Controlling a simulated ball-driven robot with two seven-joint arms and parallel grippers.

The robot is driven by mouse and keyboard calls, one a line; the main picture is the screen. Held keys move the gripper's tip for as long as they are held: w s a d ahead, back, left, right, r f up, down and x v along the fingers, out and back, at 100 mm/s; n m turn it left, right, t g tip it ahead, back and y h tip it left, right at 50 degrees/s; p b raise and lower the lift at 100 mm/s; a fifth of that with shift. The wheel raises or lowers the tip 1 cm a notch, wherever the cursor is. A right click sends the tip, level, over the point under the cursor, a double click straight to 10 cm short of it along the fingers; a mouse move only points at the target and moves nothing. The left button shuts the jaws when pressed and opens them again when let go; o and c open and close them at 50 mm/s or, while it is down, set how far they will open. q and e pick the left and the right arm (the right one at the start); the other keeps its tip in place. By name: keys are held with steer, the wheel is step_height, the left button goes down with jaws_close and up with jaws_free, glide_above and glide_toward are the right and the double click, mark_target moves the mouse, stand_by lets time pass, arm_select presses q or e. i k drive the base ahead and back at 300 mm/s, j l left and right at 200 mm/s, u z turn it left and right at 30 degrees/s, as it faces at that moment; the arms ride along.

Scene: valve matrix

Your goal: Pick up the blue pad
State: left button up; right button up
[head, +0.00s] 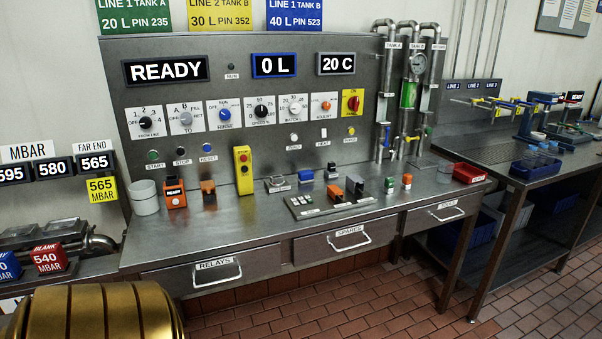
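Neither of my grippers is in view.
Around them stand an orange block (335,193), a dark block (355,185), a green piece (390,184) and a grey panel (312,207). A yellow button box (243,170) stands left and a red tray (468,173) right. The bench's front left is clear.

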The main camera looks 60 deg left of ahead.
mark_target(307, 176)
steer(key=i+u, duration=0.3)
steer(key=u, duration=0.15)
steer(key=i+l+u, duration=0.1)
steer(key=i+u, duration=0.15)
steer(key=u, duration=0.15)
steer(key=i+l+u, duration=0.15)
steer(key=u, duration=0.3)
steer(key=i+l+u, duration=0.45)
steer(key=k+j, duration=0.1)
